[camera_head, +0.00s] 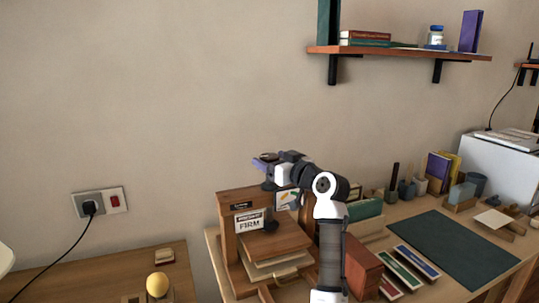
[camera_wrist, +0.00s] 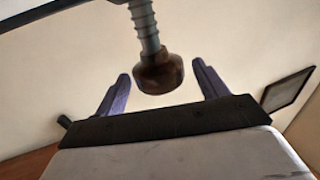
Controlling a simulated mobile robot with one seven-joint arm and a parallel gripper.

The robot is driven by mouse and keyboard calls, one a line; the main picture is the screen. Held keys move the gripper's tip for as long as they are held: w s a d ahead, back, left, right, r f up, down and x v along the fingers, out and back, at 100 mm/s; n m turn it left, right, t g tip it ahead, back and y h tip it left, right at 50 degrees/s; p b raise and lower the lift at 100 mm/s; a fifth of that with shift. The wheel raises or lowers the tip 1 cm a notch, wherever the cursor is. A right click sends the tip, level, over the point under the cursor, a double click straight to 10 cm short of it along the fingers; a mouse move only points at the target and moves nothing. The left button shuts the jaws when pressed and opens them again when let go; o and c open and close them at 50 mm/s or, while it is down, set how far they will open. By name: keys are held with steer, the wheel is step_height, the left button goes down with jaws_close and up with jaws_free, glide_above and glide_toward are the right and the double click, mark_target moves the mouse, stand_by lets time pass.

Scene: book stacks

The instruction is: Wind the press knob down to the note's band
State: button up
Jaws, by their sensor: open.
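The wooden press (camera_head: 229,235) stands on the table at centre in the head view, with a stack of boards or books in it. A white note (camera_head: 250,221) on its front reads "FIRM" in large letters under a smaller dark line. A card with green and orange marks (camera_head: 287,198) shows beside it, partly hidden by my arm. In the wrist view the brown press knob (camera_wrist: 159,74) sits on a grey threaded screw (camera_wrist: 144,25). My gripper (camera_head: 264,163) is at the press top. Its purple fingers are open on either side of the knob, with visible gaps.
A red-brown box (camera_head: 363,270) and coloured boxes (camera_head: 410,268) lie right of the press. A dark green mat (camera_head: 455,248) covers clear table further right. A shelf (camera_head: 400,53) hangs on the wall above. A side table with a yellow ball-like object (camera_head: 157,285) stands left.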

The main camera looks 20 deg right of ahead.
steer(key=shift+x, duration=0.85)
steer(key=shift+c, duration=0.4)
steer(key=c, duration=0.9)
steer(key=shift+o, duration=0.2)
steer(key=shift+m+h, duration=0.3)
steer(key=shift+h, duration=0.2)
steer(key=m+h+p, duration=0.1)
steer(key=m+h, duration=0.1)
steer(key=h, duration=0.1)
steer(key=shift+a+t, duration=0.15)
steer(key=shift+t, duration=0.25)
steer(key=m+h+p, duration=0.1)
steer(key=m+h, duration=0.1)
steer(key=h, duration=0.1)
steer(key=m+h+p, duration=0.1)
steer(key=m+h, duration=0.1)
steer(key=h, duration=0.1)
steer(key=shift+r+g+h, duration=0.15)
steer(key=shift+g+h, duration=0.25)
steer(key=m+g+h, duration=0.2)
steer(key=m+h, duration=0.2)
steer(key=h, duration=0.1)
steer(key=shift+m+g+h, duration=0.5)
steer(key=shift+g+h, duration=0.1)
steer(key=shift+h, duration=0.1)
